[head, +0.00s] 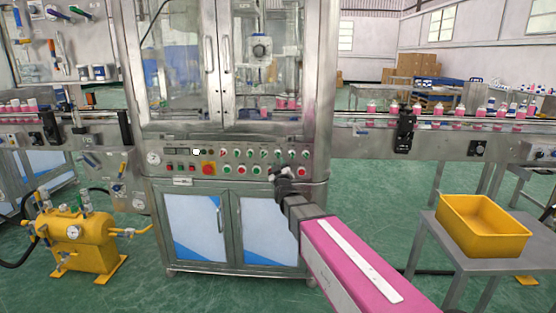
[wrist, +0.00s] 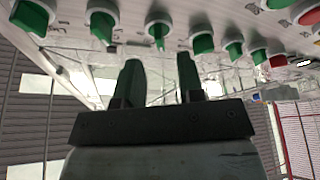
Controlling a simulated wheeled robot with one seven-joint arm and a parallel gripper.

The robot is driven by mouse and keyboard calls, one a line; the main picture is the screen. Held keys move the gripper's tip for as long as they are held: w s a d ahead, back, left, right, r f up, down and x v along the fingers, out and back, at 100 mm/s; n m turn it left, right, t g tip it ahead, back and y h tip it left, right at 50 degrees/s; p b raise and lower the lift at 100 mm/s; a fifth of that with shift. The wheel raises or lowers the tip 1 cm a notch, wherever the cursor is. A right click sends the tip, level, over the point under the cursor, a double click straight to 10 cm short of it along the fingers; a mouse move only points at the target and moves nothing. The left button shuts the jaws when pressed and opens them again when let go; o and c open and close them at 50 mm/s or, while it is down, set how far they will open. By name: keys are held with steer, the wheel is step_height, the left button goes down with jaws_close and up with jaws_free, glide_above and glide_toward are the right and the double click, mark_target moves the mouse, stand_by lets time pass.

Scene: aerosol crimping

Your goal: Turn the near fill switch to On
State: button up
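The control panel (head: 225,180) of the crimping machine carries rows of green switches, with labels too small to read. I cannot tell which one is the near fill switch. My gripper (head: 278,172) is at the right part of the panel and covers some of it. In the wrist view my gripper (wrist: 158,62) is open, with two dark fingers apart and nothing between them. A green switch (wrist: 158,32) on a white round base lies just beyond the gap between the fingertips. Other green switches flank it, one to the left (wrist: 103,26) and one to the right (wrist: 203,42).
The machine's glass doors (head: 240,60) stand above the panel and cabinet doors (head: 195,228) below. A red emergency button (head: 208,168) is to the left. A yellow bin (head: 448,215) stands on a table at right, and a yellow tank (head: 72,240) at left.

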mark_target(277, 156)
steer(key=x, duration=0.4)
steer(key=shift+w+r, duration=0.1)
steer(key=shift+w, duration=0.15)
jaws_close()
steer(key=shift+m, duration=0.5)
steer(key=m+h, duration=0.2)
steer(key=m, duration=0.2)
steer(key=m+t+h, duration=0.1)
steer(key=m+h, duration=0.2)
steer(key=m, duration=0.1)
steer(key=shift+a, duration=0.2)
steer(key=m+h, duration=0.2)
steer(key=m, duration=0.2)
steer(key=m+g+h, duration=0.1)
steer(key=m, duration=0.3)
steer(key=shift+a+h, duration=0.1)
steer(key=shift+h, duration=0.3)
steer(key=shift+m, duration=0.4)
